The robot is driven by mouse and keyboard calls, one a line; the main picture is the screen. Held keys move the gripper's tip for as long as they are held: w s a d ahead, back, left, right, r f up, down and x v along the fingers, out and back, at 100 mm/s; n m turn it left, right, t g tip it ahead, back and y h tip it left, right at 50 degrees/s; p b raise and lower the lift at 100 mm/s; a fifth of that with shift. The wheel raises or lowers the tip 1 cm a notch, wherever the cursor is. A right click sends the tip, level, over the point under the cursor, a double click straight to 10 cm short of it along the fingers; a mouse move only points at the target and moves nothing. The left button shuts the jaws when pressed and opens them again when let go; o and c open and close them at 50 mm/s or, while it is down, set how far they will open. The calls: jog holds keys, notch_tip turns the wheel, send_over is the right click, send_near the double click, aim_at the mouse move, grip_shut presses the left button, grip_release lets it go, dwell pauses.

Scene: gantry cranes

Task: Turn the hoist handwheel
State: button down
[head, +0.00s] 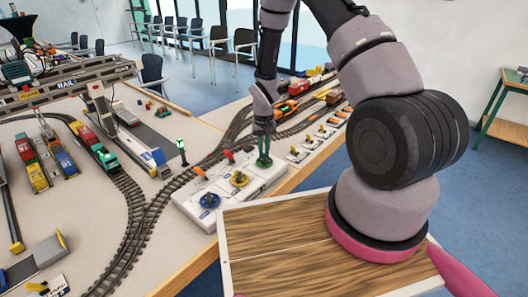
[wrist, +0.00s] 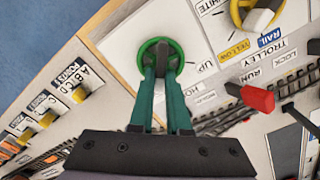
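The hoist handwheel is a green ring with a grey bar across its middle (wrist: 160,42), on a white control box (head: 228,205). In the head view it is mostly hidden behind my gripper (head: 264,150). In the wrist view my gripper's two green fingers (wrist: 161,72) reach into the ring, one on each side of the grey bar. The gap between them is narrow and they appear closed on the bar. The exact contact is hard to see. The label beside the wheel is partly covered, with "UP" readable.
A yellow handwheel (head: 239,178) and a blue handwheel (head: 209,200) stand on the same box, with red levers (head: 228,155) behind. Small switches (head: 300,154) are to the right. Model tracks and trains (head: 98,150) fill the table.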

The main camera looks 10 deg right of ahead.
aim_at(262, 160)
jog(key=shift+n, duration=0.3)
jog(key=n, duration=0.3)
jog(key=shift+a+n, duration=0.2)
jog(key=shift+n, duration=0.1)
jog(key=shift+s+a+n, duration=0.1)
jog(key=shift+a+n, duration=0.05)
jog(key=shift+n, duration=2.05)
jog(key=c, duration=0.9)
grip_release()
notch_tip(262, 160, up, 11)
jog(key=shift+f, duration=0.1)
